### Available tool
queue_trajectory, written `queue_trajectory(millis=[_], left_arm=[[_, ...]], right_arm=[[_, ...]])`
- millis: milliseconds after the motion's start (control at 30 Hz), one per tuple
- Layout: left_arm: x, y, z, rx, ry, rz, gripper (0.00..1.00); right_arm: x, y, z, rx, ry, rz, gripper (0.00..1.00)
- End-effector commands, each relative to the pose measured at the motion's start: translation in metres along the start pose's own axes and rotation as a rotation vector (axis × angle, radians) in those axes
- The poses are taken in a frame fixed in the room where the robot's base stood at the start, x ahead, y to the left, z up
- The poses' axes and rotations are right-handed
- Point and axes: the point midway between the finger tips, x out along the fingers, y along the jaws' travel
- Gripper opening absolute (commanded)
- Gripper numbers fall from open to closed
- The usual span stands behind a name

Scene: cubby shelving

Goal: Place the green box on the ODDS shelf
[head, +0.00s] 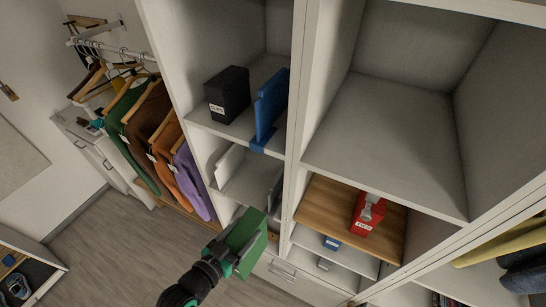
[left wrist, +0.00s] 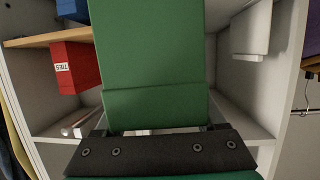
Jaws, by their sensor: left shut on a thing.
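The green box (head: 247,236) is held by my left gripper (head: 232,258), in front of the lower cubbies in the head view. In the left wrist view the green box (left wrist: 150,60) fills the middle, tall and close, and my left gripper (left wrist: 165,133) is shut on its near end. The box is clear of the shelf boards as far as I can see. The cubby shelving (head: 298,90) stands behind it. I cannot read an ODDS label in either view. My right gripper is not in view.
A black labelled box (head: 228,93) and a blue item (head: 270,103) stand in the upper left cubby. A red box (head: 365,222) labelled TIES, with a grey item on it, sits on a wooden shelf (head: 320,199). The large upper right cubby (head: 390,130) is empty. Clothes (head: 155,130) hang at left.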

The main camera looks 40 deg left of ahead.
Motion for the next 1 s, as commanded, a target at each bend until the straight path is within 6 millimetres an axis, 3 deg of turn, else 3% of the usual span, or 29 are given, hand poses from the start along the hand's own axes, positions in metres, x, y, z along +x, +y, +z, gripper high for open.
queue_trajectory(millis=[33, 200, 400, 600, 767, 1000], left_arm=[[0.004, -0.012, -0.015, -0.008, 0.009, -0.018, 0.00], [0.013, -0.053, -0.051, -0.021, 0.010, -0.055, 0.00], [0.014, -0.091, -0.085, -0.015, 0.016, -0.073, 0.00], [0.013, -0.107, -0.099, -0.005, 0.018, -0.076, 0.00], [0.013, -0.108, -0.099, -0.003, 0.018, -0.075, 0.00], [0.039, -0.110, -0.106, -0.002, 0.020, -0.073, 0.00]], right_arm=[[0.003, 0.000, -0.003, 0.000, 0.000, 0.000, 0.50], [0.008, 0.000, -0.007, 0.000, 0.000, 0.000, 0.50], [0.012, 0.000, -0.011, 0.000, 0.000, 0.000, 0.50], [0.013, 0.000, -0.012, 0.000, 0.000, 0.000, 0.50], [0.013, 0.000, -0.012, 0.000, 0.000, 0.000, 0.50], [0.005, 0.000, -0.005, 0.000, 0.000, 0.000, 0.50]])
